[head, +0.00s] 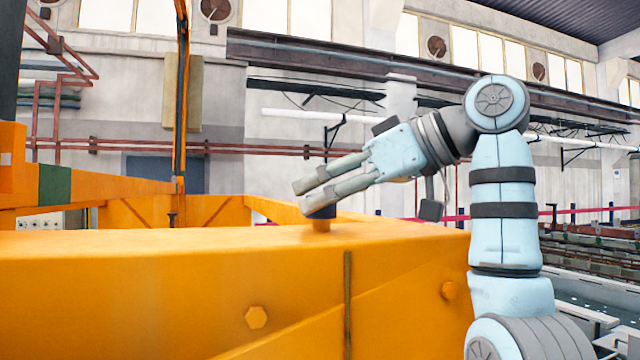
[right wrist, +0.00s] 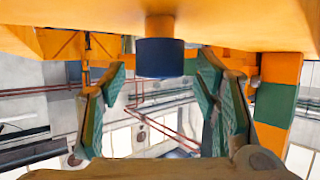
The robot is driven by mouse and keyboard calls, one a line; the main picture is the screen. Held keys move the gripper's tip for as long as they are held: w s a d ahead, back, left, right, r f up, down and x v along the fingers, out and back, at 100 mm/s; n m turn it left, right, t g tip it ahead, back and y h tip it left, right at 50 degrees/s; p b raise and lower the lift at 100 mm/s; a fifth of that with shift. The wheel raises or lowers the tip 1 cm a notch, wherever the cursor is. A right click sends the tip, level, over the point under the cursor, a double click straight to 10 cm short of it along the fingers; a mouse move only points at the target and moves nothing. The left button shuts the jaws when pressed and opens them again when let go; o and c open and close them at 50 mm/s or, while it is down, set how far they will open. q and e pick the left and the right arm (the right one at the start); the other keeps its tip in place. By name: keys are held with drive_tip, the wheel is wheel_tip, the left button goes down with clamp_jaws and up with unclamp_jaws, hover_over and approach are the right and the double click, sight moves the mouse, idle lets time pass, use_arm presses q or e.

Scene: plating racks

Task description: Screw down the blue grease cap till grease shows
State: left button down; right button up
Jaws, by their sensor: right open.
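The blue grease cap (head: 324,212) sits on a short orange stem (head: 321,225) on top of the orange beam, partly hidden by my fingers in the head view. The dark blue cap (right wrist: 160,57) shows whole in the right wrist view, which is upside down, with the stem above it. My right gripper (head: 303,197) is open and reaches down-left over the cap. In the right wrist view, my right gripper (right wrist: 161,78) has one finger on each side of the cap, with clear gaps. No grease is visible at the cap. My left gripper is not in view.
The orange beam (head: 180,275) fills the lower left, with a hex bolt head (head: 256,317) on its front face. A small dark post (head: 172,218) stands left of the cap. A dark vertical strip (head: 348,300) runs down the front. Space above the beam is open.

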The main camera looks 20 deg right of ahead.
drive_tip(key=shift+w+a+f, duration=0.25)
drive_tip(key=shift+w+a, duration=0.05)
drive_tip(key=shift+w, duration=0.25)
drive_tip(key=shift+w+a+f, duration=0.25)
drive_tip(key=shift+w, duration=0.25)
drive_tip(key=shift+s+r, duration=0.15)
drive_tip(key=shift+s, duration=0.45)
drive_tip(key=shift+c, duration=0.2)
drive_tip(key=shift+s+d, duration=0.1)
drive_tip(key=shift+s, duration=0.05)
drive_tip(key=c, duration=1.1)
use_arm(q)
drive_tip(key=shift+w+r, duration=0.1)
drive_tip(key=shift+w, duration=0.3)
use_arm(e)
drive_tip(key=shift+c, duration=0.2)
use_arm(q)
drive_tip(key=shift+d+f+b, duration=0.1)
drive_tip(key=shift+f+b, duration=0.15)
drive_tip(key=shift+b, duration=0.05)
use_arm(e)
drive_tip(key=shift+m+h, duration=0.3)
